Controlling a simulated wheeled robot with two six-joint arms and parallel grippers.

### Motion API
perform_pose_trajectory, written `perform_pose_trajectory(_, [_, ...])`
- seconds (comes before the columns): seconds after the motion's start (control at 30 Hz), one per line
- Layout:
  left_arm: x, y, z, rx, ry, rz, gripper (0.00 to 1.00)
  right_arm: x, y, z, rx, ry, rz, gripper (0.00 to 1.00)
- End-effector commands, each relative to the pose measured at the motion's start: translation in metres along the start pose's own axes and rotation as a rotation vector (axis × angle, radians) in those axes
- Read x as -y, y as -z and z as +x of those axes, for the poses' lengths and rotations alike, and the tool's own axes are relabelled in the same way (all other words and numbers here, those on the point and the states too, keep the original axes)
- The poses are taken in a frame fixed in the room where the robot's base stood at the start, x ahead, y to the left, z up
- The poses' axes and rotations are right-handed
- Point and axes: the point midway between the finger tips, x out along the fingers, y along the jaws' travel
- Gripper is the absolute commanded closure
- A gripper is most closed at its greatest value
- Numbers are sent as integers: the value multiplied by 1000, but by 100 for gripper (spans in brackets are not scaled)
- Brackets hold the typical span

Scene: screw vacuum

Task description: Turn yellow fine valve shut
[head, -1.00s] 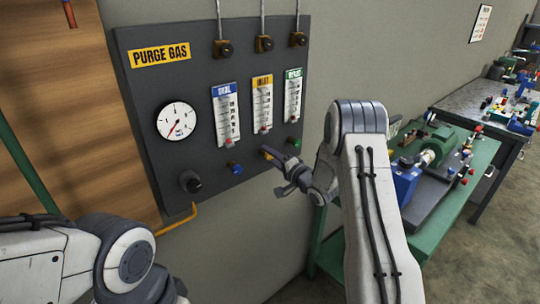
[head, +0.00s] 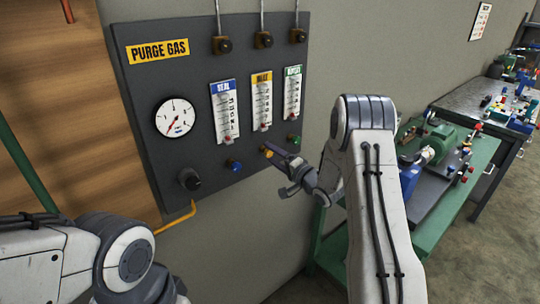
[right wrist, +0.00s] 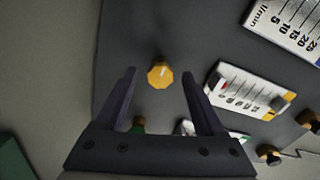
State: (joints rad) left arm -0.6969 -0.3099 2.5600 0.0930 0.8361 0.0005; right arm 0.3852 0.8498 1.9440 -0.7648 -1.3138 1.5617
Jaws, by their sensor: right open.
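The yellow fine valve (head: 268,151) is a small knob low on the dark panel, below the yellow-labelled flow meter (head: 261,101). In the right wrist view the yellow knob (right wrist: 160,75) has a pale mark on its face and appears between the fingertips, at about their far ends. My right gripper (head: 279,156) is open at the knob, with a finger on each side in the wrist view. I see no finger clearly touching it, and the exact depth is hard to tell. My left gripper is out of view; only my left arm shows.
A blue knob (head: 234,166) and a green knob (head: 294,140) flank the yellow one. The panel (head: 200,62) also carries a round gauge (head: 174,117), a black knob (head: 190,180) and blue- and green-labelled meters. A green bench (head: 476,165) with equipment stands to the right.

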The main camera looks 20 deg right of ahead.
Motion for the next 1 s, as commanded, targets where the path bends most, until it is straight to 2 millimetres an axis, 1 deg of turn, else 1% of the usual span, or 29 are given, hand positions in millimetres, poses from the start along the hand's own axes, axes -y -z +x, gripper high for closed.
perform_pose_trajectory(0.03, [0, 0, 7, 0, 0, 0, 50, -3, 0, -11, -4, -1, 1, 29])
perform_pose_trajectory(0.2, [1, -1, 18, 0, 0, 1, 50, -4, 1, -46, -5, -2, 2, 29])
perform_pose_trajectory(0.3, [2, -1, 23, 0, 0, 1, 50, -3, 0, -63, -4, -1, 2, 29])
perform_pose_trajectory(0.4, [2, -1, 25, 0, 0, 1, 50, -3, 0, -76, -3, -2, 2, 29])
perform_pose_trajectory(0.5, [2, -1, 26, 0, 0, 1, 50, -2, 0, -83, -2, -1, 2, 29])
perform_pose_trajectory(0.6, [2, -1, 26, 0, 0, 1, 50, -1, 0, -86, -1, 0, 2, 29])
perform_pose_trajectory(1.0, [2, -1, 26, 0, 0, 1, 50, -1, 0, -86, -1, -1, 2, 29])
